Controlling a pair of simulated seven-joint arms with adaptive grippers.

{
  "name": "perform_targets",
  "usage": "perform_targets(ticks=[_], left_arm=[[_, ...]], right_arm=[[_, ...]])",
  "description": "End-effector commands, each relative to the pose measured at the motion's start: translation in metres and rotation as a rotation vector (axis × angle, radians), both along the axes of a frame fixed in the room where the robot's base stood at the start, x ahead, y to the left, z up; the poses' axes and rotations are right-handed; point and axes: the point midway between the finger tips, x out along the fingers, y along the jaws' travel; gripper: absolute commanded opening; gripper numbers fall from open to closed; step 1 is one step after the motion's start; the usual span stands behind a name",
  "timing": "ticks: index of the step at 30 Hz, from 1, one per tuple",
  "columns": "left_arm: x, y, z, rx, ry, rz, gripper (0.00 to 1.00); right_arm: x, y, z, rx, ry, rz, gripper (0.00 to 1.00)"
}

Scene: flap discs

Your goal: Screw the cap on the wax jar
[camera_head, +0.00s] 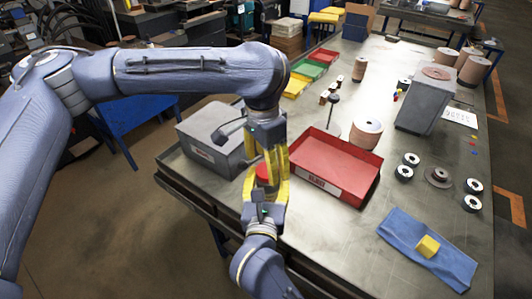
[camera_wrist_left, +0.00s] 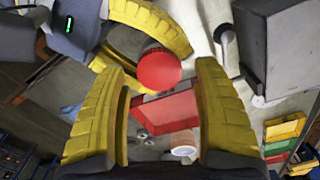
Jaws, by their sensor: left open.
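A red round piece (camera_head: 262,172) stands between the yellow fingers of my two grippers, above the table's front edge. In the left wrist view its flat red face (camera_wrist_left: 158,72) shows. I cannot tell whether it is the cap or the jar itself. My left gripper (camera_head: 266,163) points down from above, its fingers open and spread either side of the red piece in the left wrist view (camera_wrist_left: 162,80). My right gripper (camera_head: 264,186) comes up from below, its fingers around the red piece, apparently holding it. The fingers partly hide the piece.
A red labelled bin (camera_head: 318,185) and a grey box (camera_head: 195,150) flank the grippers.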

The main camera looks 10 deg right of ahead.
Motion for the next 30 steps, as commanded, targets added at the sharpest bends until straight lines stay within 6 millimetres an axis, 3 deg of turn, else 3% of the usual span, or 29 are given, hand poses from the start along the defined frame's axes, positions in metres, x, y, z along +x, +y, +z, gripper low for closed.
perform_targets(ticks=[6, 18, 30], left_arm=[[-0.0002, -0.0007, -0.0117, 0.0, 0.0, 0.001, 0.67], [-0.0001, -0.0008, -0.0134, 0.0, 0.0, 0.0, 0.66], [0.0, -0.0006, -0.0132, 0.0, -0.001, 0.0, 0.2]], right_arm=[[0.0, -0.0001, 0.0009, 0.0, -0.002, 0.0, 0.0], [0.0, -0.0001, 0.0009, 0.0, -0.002, 0.0, 0.0], [0.0, -0.0001, 0.0009, 0.0, -0.002, 0.0, 0.0]])
